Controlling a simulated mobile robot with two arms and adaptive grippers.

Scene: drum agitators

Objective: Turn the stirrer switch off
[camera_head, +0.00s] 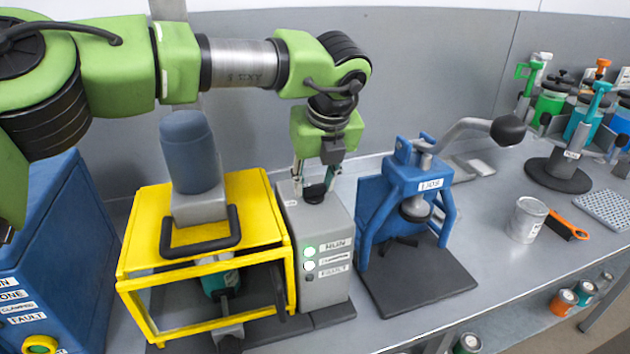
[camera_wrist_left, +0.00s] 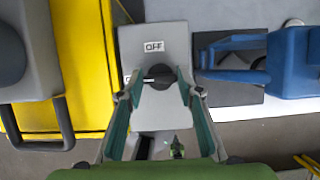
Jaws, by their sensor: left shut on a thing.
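The stirrer switch is a black rotary knob on top of a grey control box (camera_head: 315,250); the knob (camera_wrist_left: 160,77) shows in the left wrist view. An OFF label (camera_wrist_left: 153,46) sits above it there, and a second label at its left is mostly hidden. My left gripper (camera_head: 317,190) points down onto the box top, its fingertips (camera_wrist_left: 159,84) closed on the knob from both sides. My right gripper is not in view.
A yellow guard frame (camera_head: 262,205) with a grey-blue motor (camera_head: 190,150) stands close on the box's left. A blue lever press (camera_head: 415,190) stands on its right. A can (camera_head: 527,220) and several coloured stirring stations are farther right along the bench.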

